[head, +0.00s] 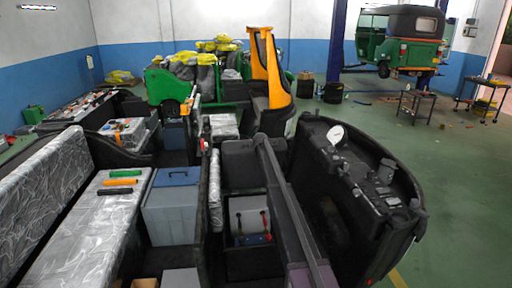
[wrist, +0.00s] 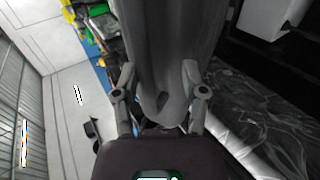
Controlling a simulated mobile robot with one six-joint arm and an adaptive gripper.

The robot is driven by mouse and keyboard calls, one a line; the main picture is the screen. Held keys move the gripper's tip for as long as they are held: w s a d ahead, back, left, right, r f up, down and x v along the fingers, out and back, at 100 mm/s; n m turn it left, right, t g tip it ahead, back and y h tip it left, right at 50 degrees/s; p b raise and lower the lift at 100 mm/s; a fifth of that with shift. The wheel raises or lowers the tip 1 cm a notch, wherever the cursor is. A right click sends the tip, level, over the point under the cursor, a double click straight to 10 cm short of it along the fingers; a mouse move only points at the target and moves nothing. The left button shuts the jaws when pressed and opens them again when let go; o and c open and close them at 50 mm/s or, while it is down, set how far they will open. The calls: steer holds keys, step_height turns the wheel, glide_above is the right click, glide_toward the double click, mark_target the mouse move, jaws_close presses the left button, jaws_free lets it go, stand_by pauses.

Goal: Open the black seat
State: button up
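In the head view a black upright panel (head: 248,158), which may be the black seat or its back, stands mid-frame inside the rickshaw body. In front of it is an open black compartment (head: 246,262) holding a grey battery-like box (head: 250,216) with red details. In the wrist view my gripper (wrist: 160,70) has its two fingers spread apart. A long dark grey rounded piece (wrist: 170,40) with a small notch fills the space between and beyond them. I cannot tell whether the fingers touch it, or whether it is the seat. I cannot make out my gripper in the head view.
Silver-patterned seats (head: 72,235) with coloured cylinders and a grey box (head: 172,212) fill the left. A black dashboard (head: 365,190) with a white gauge is at the right. A green-and-yellow vehicle (head: 265,75) stands behind. Green floor (head: 460,200) is free on the right.

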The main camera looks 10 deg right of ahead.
steer(key=s+r+p, duration=1)
steer(key=r+p, duration=0.1)
steer(key=r, duration=0.1)
steer(key=shift+p, duration=0.4)
stand_by(1.6)
stand_by(0.5)
steer(key=s+f+m+g+b, duration=0.3)
steer(key=s+f+m, duration=0.3)
steer(key=s, duration=1.4)
steer(key=s+f+m+g+b, duration=0.3)
steer(key=s+f+m, duration=0.3)
steer(key=s, duration=1.5)
steer(key=s+f+m+g+b, duration=0.4)
steer(key=s+f+m+g, duration=0.1)
steer(key=s, duration=1.5)
steer(key=shift+s+f+m, duration=0.15)
steer(key=shift+f+m, duration=0.35)
steer(key=shift+f, duration=0.1)
steer(key=shift+s, duration=0.1)
